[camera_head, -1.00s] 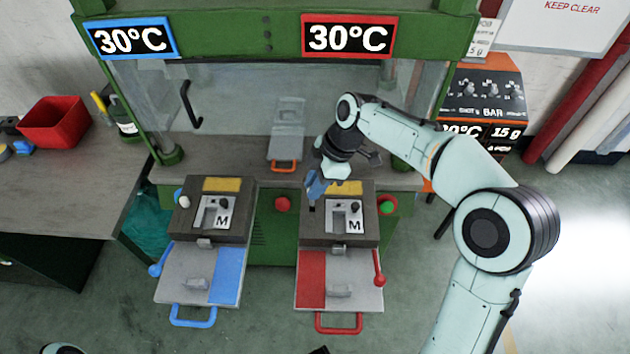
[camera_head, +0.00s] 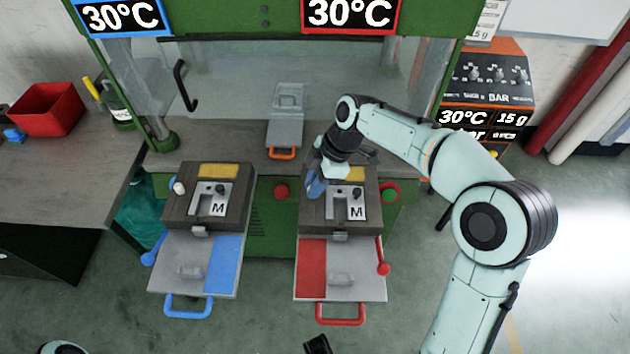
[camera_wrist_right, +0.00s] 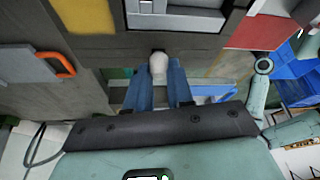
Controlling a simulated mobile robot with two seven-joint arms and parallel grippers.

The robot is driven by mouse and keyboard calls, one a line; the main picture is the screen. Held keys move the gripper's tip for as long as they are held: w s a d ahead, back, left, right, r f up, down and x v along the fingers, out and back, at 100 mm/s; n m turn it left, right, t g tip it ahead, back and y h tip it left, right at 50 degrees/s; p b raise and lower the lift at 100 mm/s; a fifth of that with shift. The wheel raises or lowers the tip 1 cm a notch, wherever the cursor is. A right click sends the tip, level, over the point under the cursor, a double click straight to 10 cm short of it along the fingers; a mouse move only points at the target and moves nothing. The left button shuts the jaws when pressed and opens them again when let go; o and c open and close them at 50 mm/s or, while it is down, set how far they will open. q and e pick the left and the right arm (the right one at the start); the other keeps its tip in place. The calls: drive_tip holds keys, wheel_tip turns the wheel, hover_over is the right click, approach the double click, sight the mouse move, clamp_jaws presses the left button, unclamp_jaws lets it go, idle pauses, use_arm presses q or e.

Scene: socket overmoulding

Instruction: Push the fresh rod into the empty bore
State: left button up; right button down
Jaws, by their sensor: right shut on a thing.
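My right gripper (camera_head: 316,189) is at the upper left part of the red-handled mould block (camera_head: 340,228). In the right wrist view its blue fingers (camera_wrist_right: 158,85) are shut on a pale, whitish rod (camera_wrist_right: 158,66). The rod's far end is at the edge of the dark block (camera_wrist_right: 110,45). The bore there is hidden, so I cannot tell how far in the rod is. The blue-handled mould block (camera_head: 205,222) on the left has a whitish rod end (camera_head: 179,188) at its upper left. My left gripper is not in view.
The green press frame (camera_head: 150,110) stands around and behind the moulds. An orange-handled grey plate (camera_head: 287,120) lies between them at the back. Blue (camera_head: 188,306) and red (camera_head: 340,318) drawer handles stick out in front. A red bin (camera_head: 46,110) stands on the left bench.

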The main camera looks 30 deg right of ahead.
drive_tip(key=c, duration=0.9)
unclamp_jaws()
drive_tip(key=p+v, duration=0.2)
drive_tip(key=v, duration=1.1)
drive_tip(key=shift+s+r, duration=0.1)
drive_tip(key=shift+r, duration=0.15)
